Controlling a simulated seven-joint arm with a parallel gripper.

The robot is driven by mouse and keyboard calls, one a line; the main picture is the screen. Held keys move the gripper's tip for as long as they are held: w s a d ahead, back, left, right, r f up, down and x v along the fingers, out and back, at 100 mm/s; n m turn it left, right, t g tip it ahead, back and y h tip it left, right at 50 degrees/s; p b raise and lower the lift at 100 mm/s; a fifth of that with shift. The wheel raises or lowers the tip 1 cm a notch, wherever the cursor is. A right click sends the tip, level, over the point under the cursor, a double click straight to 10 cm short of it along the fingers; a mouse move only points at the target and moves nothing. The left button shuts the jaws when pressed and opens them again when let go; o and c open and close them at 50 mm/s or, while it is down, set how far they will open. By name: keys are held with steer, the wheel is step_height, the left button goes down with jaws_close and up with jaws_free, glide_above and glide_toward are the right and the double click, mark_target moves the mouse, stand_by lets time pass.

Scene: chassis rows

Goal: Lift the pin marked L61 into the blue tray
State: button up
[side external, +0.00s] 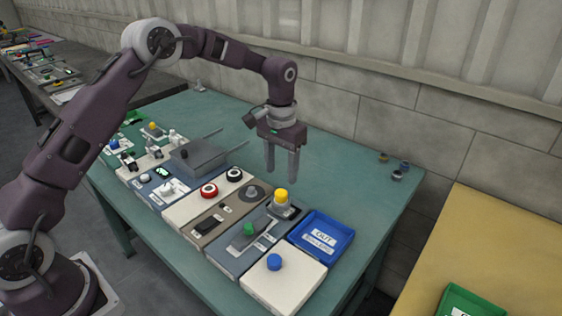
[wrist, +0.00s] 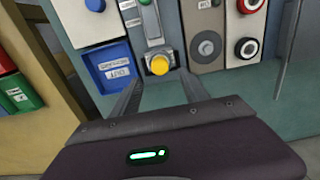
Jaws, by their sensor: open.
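A yellow-topped pin (side external: 281,195) stands upright in a grey holder at the back end of a grey-blue panel. It also shows in the wrist view (wrist: 159,65), between my fingertips in the picture. I cannot read its marking, so I cannot tell whether it is L61. The blue tray (side external: 347,238) sits right of it, with a white card reading OUT; its floor looks otherwise empty. The tray is left of the pin in the wrist view (wrist: 91,76). My gripper (side external: 281,174) points down, open and empty, above and apart from the yellow top.
A blue knob (side external: 274,262) stands on the white panel before the tray. A green lever (side external: 249,229) is on the grey-blue panel. Red (side external: 209,190) and black (side external: 234,174) round knobs lie further left. Small cylinders (side external: 398,174) stand at the back right.

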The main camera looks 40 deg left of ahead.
mark_target(281, 192)
steer(key=shift+f, duration=3.5)
steer(key=shift+c, duration=0.2)
jaws_close()
steer(key=shift+r, duration=0.1)
steer(key=shift+r, duration=2.95)
